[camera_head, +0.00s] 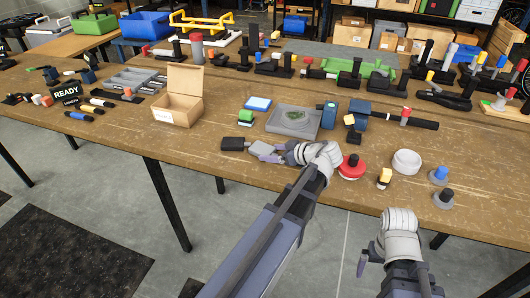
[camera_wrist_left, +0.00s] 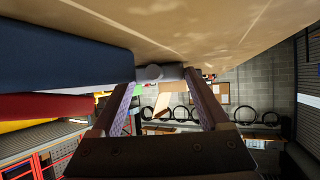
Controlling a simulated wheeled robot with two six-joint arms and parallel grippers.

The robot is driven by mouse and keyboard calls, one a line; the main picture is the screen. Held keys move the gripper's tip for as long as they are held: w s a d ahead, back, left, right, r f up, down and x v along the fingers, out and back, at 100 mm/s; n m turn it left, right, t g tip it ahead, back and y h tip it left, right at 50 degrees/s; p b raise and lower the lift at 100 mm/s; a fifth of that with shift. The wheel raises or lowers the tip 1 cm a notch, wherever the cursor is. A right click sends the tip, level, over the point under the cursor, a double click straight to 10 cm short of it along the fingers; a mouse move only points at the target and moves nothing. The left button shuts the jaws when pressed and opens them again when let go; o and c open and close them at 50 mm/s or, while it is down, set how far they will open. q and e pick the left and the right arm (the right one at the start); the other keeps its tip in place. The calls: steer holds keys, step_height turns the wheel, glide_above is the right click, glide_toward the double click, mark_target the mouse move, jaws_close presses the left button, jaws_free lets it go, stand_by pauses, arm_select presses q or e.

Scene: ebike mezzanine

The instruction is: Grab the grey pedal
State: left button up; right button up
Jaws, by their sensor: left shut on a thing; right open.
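In the left wrist view a small grey rounded part (camera_wrist_left: 153,73) sits between the left fingertips (camera_wrist_left: 162,76); the rest of the pedal is hard to make out there. I cannot tell whether the pedal touches the bench top. My right gripper (camera_head: 364,262) is open and empty, low in front of the bench's edge.
A green and black block (camera_head: 245,118), a grey tray (camera_head: 294,121) and a cardboard box (camera_head: 178,107) stand behind the pedal. A red round piece (camera_head: 351,169) and a white ring (camera_head: 407,161) are right of my left wrist. The bench front left of the pedal is clear.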

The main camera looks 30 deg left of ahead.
mark_target(273, 154)
arm_select(q)
steer(key=shift+r, duration=0.15)
jaws_close()
step_height(273, 154, up, 10)
steer(key=p, duration=1)
